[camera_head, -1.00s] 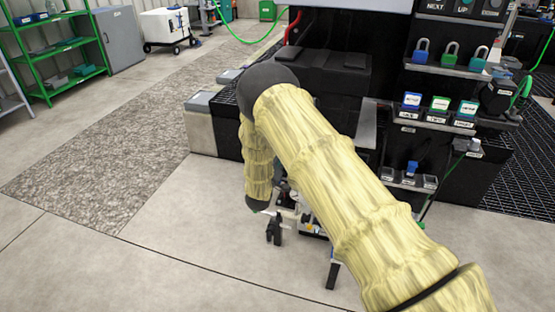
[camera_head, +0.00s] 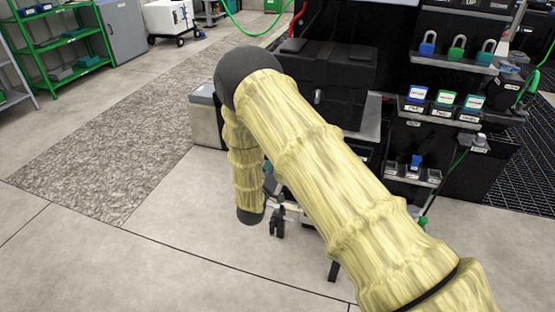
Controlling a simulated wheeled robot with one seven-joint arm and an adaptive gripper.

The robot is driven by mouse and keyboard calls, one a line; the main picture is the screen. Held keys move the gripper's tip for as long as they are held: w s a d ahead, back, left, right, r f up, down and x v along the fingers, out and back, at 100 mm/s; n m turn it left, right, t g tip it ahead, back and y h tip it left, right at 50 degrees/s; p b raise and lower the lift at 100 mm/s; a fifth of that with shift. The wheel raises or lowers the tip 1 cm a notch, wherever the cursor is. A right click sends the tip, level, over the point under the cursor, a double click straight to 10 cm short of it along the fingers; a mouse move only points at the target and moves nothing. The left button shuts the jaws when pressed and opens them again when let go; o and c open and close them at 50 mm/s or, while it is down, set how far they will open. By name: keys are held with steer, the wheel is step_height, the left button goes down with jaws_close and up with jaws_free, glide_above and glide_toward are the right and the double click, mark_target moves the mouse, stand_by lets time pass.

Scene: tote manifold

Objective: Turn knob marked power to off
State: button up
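I cannot make out a knob marked power or any off mark in this view. A black machine (camera_head: 325,68) with a bulky housing stands behind my arm, and my arm hides part of its front. My gripper (camera_head: 277,228) appears as a small dark shape low in the middle, beside the dark wrist end of my arm. It is above the floor, in front of the machine and apart from its visible front. It is too small and partly covered to tell whether it is open or shut.
Several padlocks (camera_head: 456,49) stand on an upper shelf at the right. Labelled blue and green blocks (camera_head: 445,100) stand below, above a small tray (camera_head: 412,178). A grey box (camera_head: 207,122) is left of the machine. Open floor (camera_head: 110,245) lies at the left.

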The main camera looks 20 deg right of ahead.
steer(key=shift+v, duration=1.25)
